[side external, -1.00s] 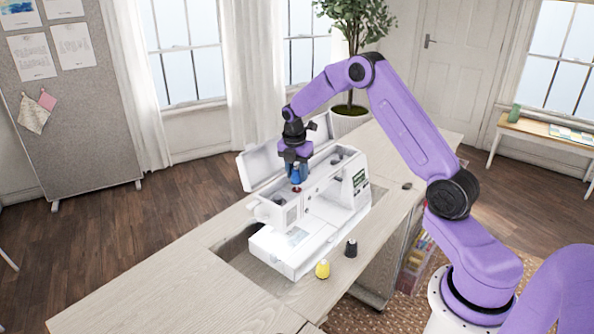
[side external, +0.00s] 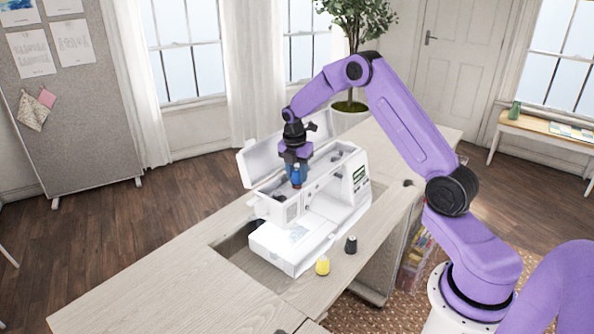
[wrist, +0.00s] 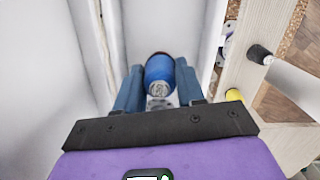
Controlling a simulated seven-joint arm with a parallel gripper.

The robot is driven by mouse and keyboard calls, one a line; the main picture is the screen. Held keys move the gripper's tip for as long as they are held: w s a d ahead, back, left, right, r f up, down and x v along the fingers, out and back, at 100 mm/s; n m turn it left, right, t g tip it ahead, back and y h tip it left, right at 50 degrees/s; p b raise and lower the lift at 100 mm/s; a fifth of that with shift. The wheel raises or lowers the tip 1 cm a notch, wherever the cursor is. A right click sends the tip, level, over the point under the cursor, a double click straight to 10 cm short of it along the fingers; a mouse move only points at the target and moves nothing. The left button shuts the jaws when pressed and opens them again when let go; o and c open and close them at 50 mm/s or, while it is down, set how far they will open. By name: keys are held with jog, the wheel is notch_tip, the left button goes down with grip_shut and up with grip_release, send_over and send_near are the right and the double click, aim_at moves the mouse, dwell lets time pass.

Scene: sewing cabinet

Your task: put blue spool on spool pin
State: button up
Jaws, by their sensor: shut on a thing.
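The blue spool (wrist: 160,74) is between the two fingers of my gripper (wrist: 160,95) in the wrist view, and the fingers are shut on it. In the side external view my gripper (side external: 297,176) points down with the blue spool (side external: 296,184) over the open top of the white sewing machine (side external: 330,195). The spool pin is not clearly visible; the spool and fingers cover that area. I cannot tell whether the spool touches the machine.
The machine's raised lid (side external: 262,158) stands close behind my gripper. A yellow spool (side external: 322,266) and a black spool (side external: 351,245) stand on the table (side external: 180,290) in front of the machine. The table's left part is clear.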

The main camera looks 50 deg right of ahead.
jog(key=o, duration=1.1)
jog(key=shift+r, duration=0.1)
notch_tip(320, 180, up, 17)
jog(key=a, duration=0.2)
jog(key=shift+s, duration=0.25)
